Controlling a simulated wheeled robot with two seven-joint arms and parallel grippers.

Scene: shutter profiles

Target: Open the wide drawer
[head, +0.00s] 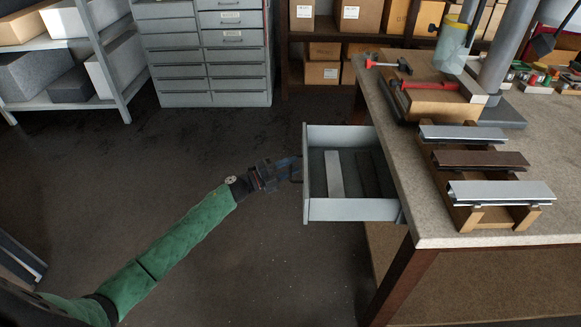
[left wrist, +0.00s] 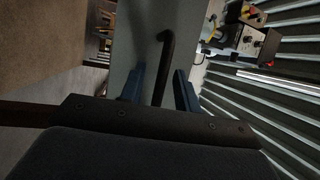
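The wide drawer (head: 352,209) is light grey and stands pulled out from under the left side of the workbench. A pale strip (head: 334,174) and darker strips lie inside it. Its front panel faces my left gripper (head: 288,166), which is at the front's outer side. In the left wrist view the dark bar handle (left wrist: 165,55) runs between the two blue fingers (left wrist: 160,88). The fingers look apart, with gaps beside the bar, so the gripper looks open around the handle. My right gripper is not in view.
The workbench (head: 425,215) carries a wooden rack with several metal profiles (head: 480,160), red-handled tools and a grey column. A grey drawer cabinet (head: 210,60) and shelves (head: 85,45) stand at the back. The floor left of the drawer is clear.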

